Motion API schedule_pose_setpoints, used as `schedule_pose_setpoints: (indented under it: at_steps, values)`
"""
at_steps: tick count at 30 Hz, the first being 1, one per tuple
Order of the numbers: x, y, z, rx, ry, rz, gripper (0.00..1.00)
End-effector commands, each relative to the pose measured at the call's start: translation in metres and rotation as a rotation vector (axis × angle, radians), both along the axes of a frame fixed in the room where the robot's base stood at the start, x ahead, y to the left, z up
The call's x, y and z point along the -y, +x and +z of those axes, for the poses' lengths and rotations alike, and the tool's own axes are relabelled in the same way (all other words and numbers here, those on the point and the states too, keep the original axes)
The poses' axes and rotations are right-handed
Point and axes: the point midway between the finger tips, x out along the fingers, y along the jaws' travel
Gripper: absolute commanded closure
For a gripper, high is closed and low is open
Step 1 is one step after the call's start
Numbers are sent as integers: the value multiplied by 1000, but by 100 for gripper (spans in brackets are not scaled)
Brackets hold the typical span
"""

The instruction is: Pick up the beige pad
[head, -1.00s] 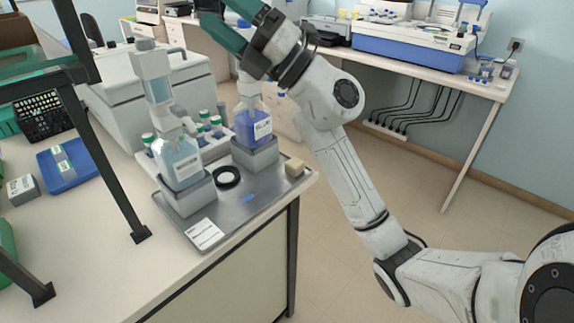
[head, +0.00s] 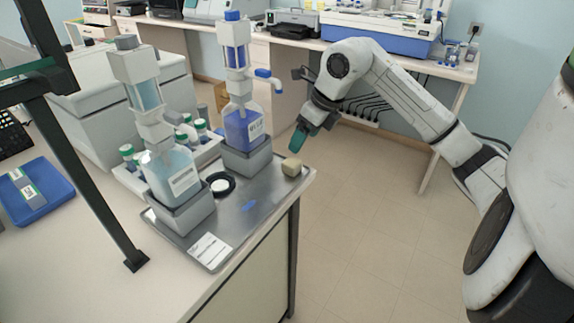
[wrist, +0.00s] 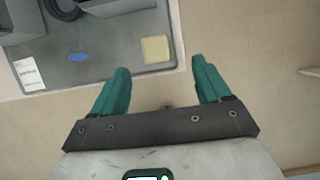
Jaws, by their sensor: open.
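The beige pad (head: 292,167) is a small block on the right back corner of the metal tray (head: 262,203). In the wrist view the pad (wrist: 155,49) lies just beyond my fingertips, slightly left of the middle between them. My gripper (head: 299,138) has green fingers and is above and a little behind the pad in the head view. In the wrist view my gripper (wrist: 160,72) is open with nothing between its fingers.
A blue-liquid bottle (head: 242,124) and a pale-blue bottle (head: 172,175) stand in grey holders on the tray. A black ring (head: 221,184) and a white label card (head: 209,250) lie there too. The floor right of the bench is clear.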

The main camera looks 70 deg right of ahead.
Motion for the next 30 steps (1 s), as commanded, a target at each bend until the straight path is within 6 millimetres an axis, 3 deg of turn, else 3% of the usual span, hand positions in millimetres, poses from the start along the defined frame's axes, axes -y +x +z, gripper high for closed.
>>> schedule_pose_setpoints:
  at_steps: [21, 30]
  values:
    - [-3, 27, -75, 4, 3, 3, 23]
    - [-2, 28, -79, 4, 2, 3, 23]
